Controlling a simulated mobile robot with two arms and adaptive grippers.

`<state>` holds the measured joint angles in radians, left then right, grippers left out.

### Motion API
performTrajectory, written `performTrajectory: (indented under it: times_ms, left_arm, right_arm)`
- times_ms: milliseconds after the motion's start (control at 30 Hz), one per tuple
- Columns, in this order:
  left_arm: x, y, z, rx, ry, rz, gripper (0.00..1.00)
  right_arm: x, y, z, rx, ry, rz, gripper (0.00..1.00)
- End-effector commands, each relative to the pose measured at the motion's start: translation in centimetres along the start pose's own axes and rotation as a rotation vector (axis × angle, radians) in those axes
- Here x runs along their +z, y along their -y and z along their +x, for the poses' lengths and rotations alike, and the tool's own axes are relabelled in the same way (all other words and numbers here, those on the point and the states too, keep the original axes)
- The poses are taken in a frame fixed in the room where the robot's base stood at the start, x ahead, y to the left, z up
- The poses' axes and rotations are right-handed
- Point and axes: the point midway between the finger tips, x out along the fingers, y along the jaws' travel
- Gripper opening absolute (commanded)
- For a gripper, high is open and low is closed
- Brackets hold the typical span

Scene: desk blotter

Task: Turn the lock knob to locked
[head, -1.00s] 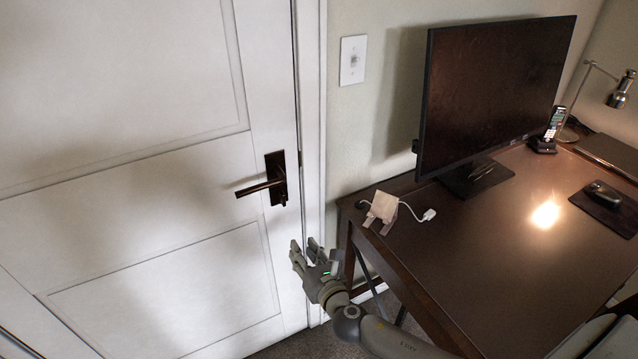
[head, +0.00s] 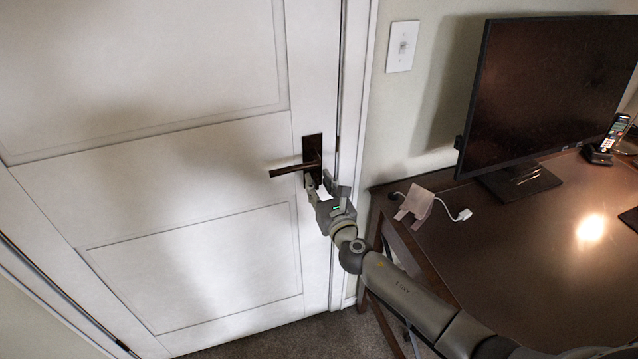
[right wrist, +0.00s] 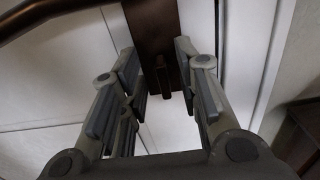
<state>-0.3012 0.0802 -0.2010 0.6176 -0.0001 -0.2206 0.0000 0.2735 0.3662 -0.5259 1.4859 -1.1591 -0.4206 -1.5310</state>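The lock knob (right wrist: 162,76) is a small dark upright bar on the lower part of the dark door plate (right wrist: 150,28) in the right wrist view. In the head view the plate (head: 312,146) shows, but my right gripper covers the knob. My right gripper (head: 322,187) is at the plate's lower end, below the handle. In the right wrist view my right gripper (right wrist: 157,55) is open, with one finger on each side of the knob and gaps between. Contact with the plate cannot be told. My left gripper is not in view.
The dark lever handle (head: 290,170) juts left from the plate, just above my right gripper. The white door (head: 190,180) appears closed. A brown desk (head: 500,260) with a monitor (head: 555,85) and a small stand (head: 415,203) stands to the right, beside my right arm.

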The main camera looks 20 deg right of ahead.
Motion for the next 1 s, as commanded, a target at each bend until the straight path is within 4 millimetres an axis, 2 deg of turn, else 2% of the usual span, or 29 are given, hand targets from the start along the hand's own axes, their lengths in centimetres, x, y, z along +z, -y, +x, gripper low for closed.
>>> performTrajectory:
  times_ms: [133, 400, 633, 1000]
  left_arm:
    - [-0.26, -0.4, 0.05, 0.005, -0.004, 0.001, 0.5]
    - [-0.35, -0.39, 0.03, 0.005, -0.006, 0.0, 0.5]
    - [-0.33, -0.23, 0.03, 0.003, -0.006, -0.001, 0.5]
    - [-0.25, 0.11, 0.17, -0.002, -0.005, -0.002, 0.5]
  right_arm:
    - [0.03, 0.0, 0.67, -0.001, 0.0, 0.001, 0.3]
    - [0.0, 0.01, 0.72, 0.0, -0.001, 0.001, 0.3]
    - [0.0, 0.02, 0.7, 0.0, -0.001, 0.001, 0.01]
    - [-0.05, 0.05, 0.69, 0.0, -0.001, 0.022, 0.0]
